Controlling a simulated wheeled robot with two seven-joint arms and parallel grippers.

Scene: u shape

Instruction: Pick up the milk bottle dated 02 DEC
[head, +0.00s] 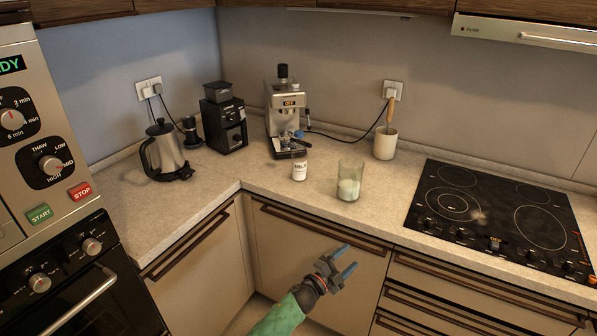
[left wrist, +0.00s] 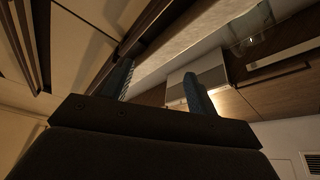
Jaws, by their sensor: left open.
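A small white bottle marked "MILK" (head: 299,168) stands upright on the counter corner, in front of the espresso machine. Its date is too small to read, and I see no other milk bottle. My left gripper (head: 347,258) is open and empty, below and in front of the counter edge, to the right of the bottle and apart from it. Its two blue fingers also show spread in the left wrist view (left wrist: 158,75). The bottle cannot be made out in that view. My right gripper is in neither view.
A clear glass with white contents (head: 349,182) stands right of the bottle. Behind are the espresso machine (head: 284,105), a black grinder (head: 224,125) and a utensil crock (head: 386,145). A kettle (head: 163,150) is left, a cooktop (head: 498,215) right. The front counter is clear.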

